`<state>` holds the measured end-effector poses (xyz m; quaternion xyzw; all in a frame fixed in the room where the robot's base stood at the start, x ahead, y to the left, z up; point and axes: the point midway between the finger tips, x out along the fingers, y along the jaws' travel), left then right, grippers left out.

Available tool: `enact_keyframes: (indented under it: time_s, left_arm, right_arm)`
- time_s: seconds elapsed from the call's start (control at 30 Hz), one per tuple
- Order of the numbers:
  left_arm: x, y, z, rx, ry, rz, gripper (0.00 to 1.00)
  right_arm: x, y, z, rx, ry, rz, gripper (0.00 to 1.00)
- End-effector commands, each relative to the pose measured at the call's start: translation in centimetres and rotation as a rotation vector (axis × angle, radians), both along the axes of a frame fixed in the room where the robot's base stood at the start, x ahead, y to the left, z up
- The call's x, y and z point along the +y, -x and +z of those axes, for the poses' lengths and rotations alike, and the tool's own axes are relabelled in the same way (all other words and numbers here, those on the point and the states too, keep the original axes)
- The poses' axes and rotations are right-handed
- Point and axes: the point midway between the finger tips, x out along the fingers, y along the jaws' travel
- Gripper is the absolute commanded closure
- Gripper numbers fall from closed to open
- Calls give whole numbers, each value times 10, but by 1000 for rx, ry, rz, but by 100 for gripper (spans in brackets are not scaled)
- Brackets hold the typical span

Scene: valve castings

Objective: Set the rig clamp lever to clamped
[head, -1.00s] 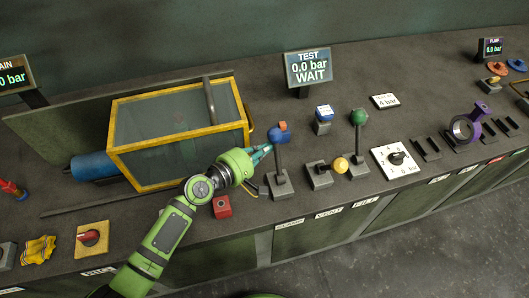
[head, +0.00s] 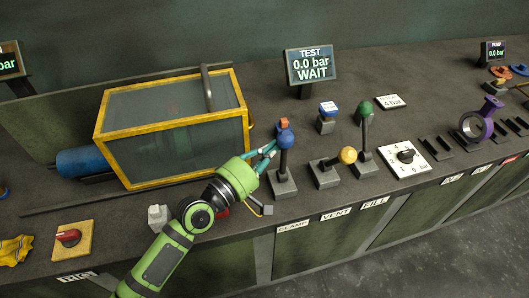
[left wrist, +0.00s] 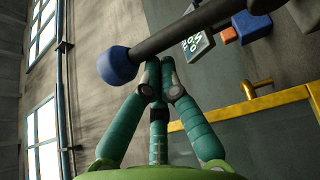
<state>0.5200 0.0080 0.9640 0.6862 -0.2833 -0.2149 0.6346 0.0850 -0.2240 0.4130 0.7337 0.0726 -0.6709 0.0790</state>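The clamp lever is a dark upright rod with a blue ball knob (head: 285,140) on a grey base (head: 282,184), above the CLAMP label (head: 292,226). It stands nearly upright. My left gripper (head: 273,150) is just left of the lever's upper rod, below the knob. In the left wrist view the blue knob (left wrist: 117,64) and the rod cross just beyond the teal fingertips (left wrist: 158,74). The fingertips are drawn together, with nothing seen between them. They look close to the rod; whether they touch it I cannot tell. My right gripper is not in view.
A yellow-framed clear box (head: 170,125) stands left of the lever. The TEST display (head: 310,66) behind reads 0.0 bar, WAIT.

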Motion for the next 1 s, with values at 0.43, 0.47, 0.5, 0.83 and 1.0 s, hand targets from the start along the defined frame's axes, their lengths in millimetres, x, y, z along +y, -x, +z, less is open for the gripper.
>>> enact_keyframes:
  time_s: [0.43, 0.47, 0.5, 0.83, 1.0]
  left_arm:
    - [-12, 32, -12, -316, -108, -7, 100]
    - [-13, 33, -12, -329, -112, -8, 100]
    - [-13, 35, -12, -344, -117, -8, 100]
    - [-15, 41, -11, -419, -143, -8, 100]
    - [-15, 41, -11, -424, -146, -8, 100]
  right_arm:
    - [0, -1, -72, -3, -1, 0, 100]
    - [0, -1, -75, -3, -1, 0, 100]
    - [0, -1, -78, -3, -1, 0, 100]
    - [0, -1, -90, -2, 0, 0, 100]
    - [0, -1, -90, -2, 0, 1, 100]
